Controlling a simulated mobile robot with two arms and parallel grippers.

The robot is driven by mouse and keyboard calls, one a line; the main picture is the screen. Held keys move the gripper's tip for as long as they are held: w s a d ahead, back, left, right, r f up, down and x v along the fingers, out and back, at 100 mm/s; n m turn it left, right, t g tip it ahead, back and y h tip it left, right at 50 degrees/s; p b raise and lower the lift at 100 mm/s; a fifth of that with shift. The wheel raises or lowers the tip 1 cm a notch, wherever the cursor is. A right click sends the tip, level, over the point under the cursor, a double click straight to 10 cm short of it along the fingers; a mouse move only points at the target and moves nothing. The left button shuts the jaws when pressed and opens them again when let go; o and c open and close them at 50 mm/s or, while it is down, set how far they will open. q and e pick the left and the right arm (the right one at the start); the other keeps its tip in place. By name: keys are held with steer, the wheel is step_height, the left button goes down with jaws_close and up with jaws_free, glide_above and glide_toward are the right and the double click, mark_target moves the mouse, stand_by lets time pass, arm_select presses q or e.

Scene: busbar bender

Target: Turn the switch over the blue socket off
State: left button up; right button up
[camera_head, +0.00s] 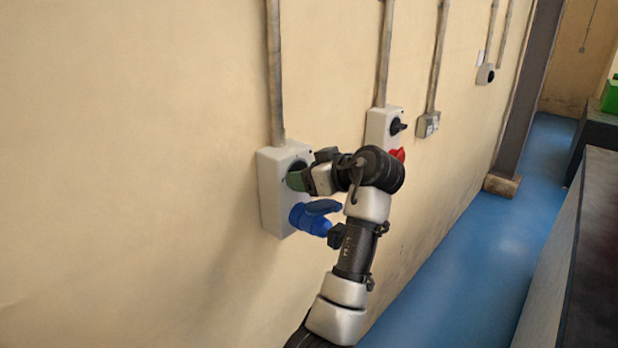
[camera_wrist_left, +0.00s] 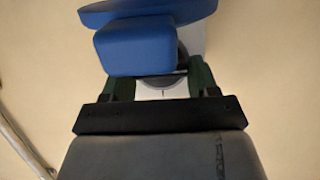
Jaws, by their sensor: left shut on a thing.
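A pale grey switch box (camera_head: 272,195) is fixed to the wall, with a dark round switch (camera_head: 298,165) on its upper front. A blue socket with a blue plug (camera_head: 312,217) sticks out of the box below the switch. My left gripper (camera_head: 296,180) is at the switch, its green fingers shut on the knob, just above the blue plug. A grey dial part (camera_wrist_left: 162,88) shows between the green fingers. My right gripper is not in view.
A second box (camera_head: 378,124) with a black switch and a red socket (camera_head: 398,154) is further along the wall. Beyond it are smaller boxes, conduits and a dark pillar (camera_head: 525,95). Blue floor (camera_head: 480,260) lies clear between the wall and a dark-topped counter (camera_head: 598,260).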

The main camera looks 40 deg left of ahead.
arm_select(q)
steer(key=o, duration=0.9)
steer(key=b+v, duration=0.3)
steer(key=v, duration=0.8)
steer(key=shift+a, duration=0.1)
